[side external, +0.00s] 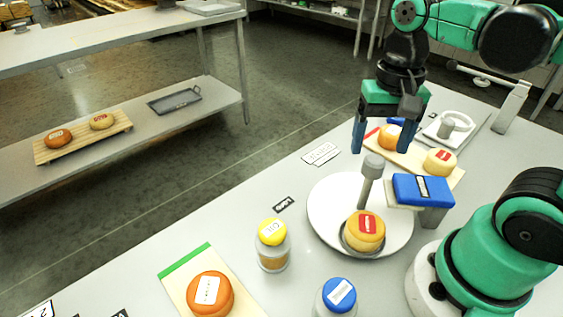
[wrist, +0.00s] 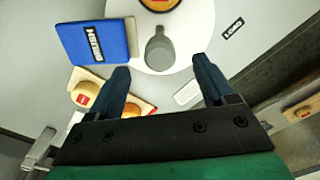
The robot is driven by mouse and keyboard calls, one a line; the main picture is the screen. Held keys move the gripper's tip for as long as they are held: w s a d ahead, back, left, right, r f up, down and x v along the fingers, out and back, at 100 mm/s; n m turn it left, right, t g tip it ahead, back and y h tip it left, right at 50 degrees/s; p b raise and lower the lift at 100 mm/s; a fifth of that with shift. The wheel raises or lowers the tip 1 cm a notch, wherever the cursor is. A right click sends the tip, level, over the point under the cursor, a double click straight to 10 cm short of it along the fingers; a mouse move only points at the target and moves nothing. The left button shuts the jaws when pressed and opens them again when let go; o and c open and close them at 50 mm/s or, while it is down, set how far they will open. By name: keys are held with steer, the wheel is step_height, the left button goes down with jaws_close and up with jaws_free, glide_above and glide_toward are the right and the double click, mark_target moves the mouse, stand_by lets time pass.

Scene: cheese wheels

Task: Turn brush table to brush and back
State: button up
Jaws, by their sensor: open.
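The brush table is a round white turntable (side external: 322,222) with an upright grey handle post (side external: 370,182) at its far side. A yellow cheese wheel with a red label (side external: 364,231) sits on its near part in a dark ring. A blue brush block (side external: 422,189) stands on a grey support at the turntable's right edge. My gripper (side external: 383,150) points down, open and empty, just above the post. In the wrist view, the post (wrist: 159,52) shows between my two fingertips (wrist: 160,65). The brush block (wrist: 92,42) is left of them there.
A board with cheese wheels (side external: 440,161) lies behind the turntable. A yellow-capped jar (side external: 272,246), a blue-capped jar (side external: 337,298) and a green-edged board with an orange wheel (side external: 210,293) stand at the front. White cards (side external: 320,153) lie flat left of my gripper.

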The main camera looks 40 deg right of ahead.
mark_target(376, 159)
steer(key=shift+f, duration=1.95)
jaws_close()
